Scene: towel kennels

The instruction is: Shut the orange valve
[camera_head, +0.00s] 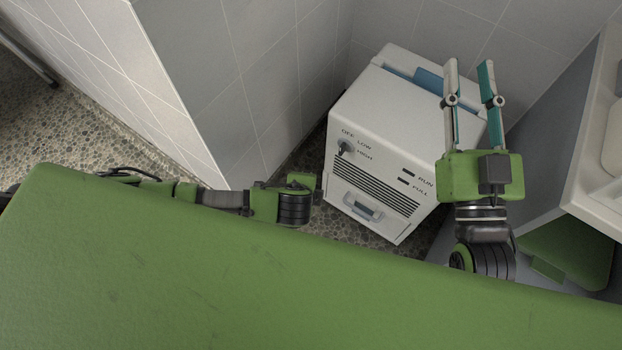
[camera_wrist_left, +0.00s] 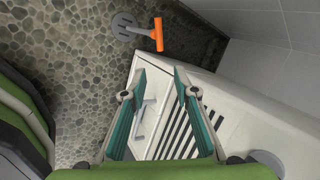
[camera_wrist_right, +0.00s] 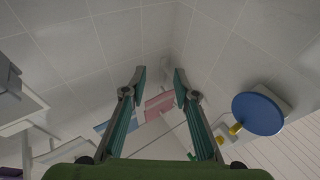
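The orange valve (camera_wrist_left: 158,34) shows as an orange handle in the left wrist view, low by the pebbled floor, just beyond a corner of the white machine. A round grey fitting (camera_wrist_left: 124,24) with a short grey bar lies beside it. My left gripper (camera_wrist_left: 159,76) is open and empty, with the valve ahead of its fingertips and apart from them. In the head view the left arm reaches down beside the machine; its fingers and the valve are hidden there. My right gripper (camera_head: 468,64) is open and empty over the machine's right side; it also shows in the right wrist view (camera_wrist_right: 160,76).
The white machine (camera_head: 376,125) with a knob, vents and a handle stands between a tiled wall corner (camera_head: 243,80) and a grey cabinet (camera_head: 560,150). Pebbled floor (camera_wrist_left: 60,45) lies open left of it. A blue disc (camera_wrist_right: 258,113) shows in the right wrist view.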

